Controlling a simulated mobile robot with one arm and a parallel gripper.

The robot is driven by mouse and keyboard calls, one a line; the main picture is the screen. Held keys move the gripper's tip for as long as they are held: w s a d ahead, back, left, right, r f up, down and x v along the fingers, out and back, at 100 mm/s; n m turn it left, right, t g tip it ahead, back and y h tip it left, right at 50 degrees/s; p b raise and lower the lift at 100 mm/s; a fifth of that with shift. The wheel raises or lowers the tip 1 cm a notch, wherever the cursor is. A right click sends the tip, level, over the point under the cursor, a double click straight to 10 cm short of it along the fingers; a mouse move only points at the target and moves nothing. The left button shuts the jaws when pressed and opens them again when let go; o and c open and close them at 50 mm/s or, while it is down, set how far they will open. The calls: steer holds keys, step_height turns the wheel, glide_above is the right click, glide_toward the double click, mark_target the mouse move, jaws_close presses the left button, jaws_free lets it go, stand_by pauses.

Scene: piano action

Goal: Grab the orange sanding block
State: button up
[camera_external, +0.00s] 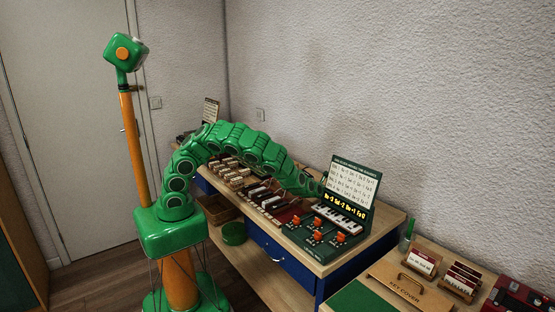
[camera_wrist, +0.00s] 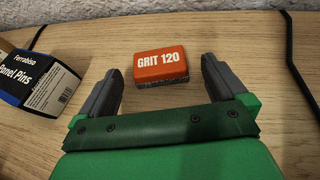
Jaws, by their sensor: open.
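The orange sanding block (camera_wrist: 160,64), marked "GRIT 120", lies flat on the wooden table top (camera_wrist: 250,40) in the wrist view. A grey layer shows along its lower front edge. My gripper (camera_wrist: 160,78) is open, with one dark finger to the left of the block and one to the right. The block sits between and slightly beyond the fingertips, with gaps on both sides, so neither finger appears to touch it. In the external view I cannot make out the block, and my gripper is hidden behind the workbench equipment.
A box of panel pins (camera_wrist: 40,82) stands close to the left finger. A black cable (camera_wrist: 290,60) runs down the right side. The textured wall (camera_wrist: 150,8) is just behind the block. In the external view, a green console (camera_external: 335,215) with orange knobs stands near my arm's far end.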

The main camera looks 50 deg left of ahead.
steer(key=shift+x, duration=0.8)
steer(key=shift+c, duration=0.2)
steer(key=c, duration=1)
steer(key=shift+r, duration=0.1)
